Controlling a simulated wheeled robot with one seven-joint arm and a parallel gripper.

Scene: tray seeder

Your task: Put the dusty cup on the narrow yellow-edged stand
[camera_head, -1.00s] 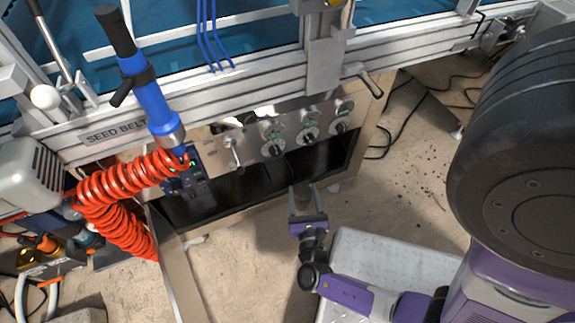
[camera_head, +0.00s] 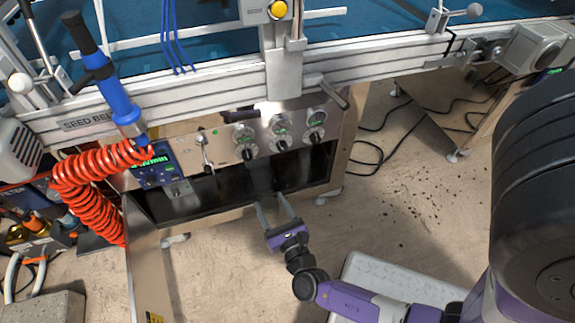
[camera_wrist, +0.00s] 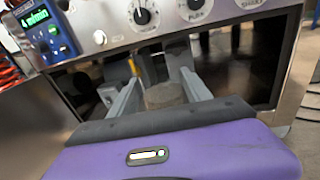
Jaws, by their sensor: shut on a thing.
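My gripper (camera_head: 272,204) reaches toward the dark open front of the steel machine cabinet, below the knobs. In the wrist view its two grey fingers (camera_wrist: 158,97) are shut on a dull grey-brown, rounded thing, which looks like the dusty cup (camera_wrist: 165,95). Only part of the cup shows between the fingers. In the head view I cannot make the cup out against the dark opening. I cannot pick out a narrow yellow-edged stand in either view.
The control panel (camera_head: 225,145) with knobs and a lit display stands just above the gripper. A coiled red hose (camera_head: 85,180) hangs at left. A steel door (camera_head: 150,270) stands open at lower left.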

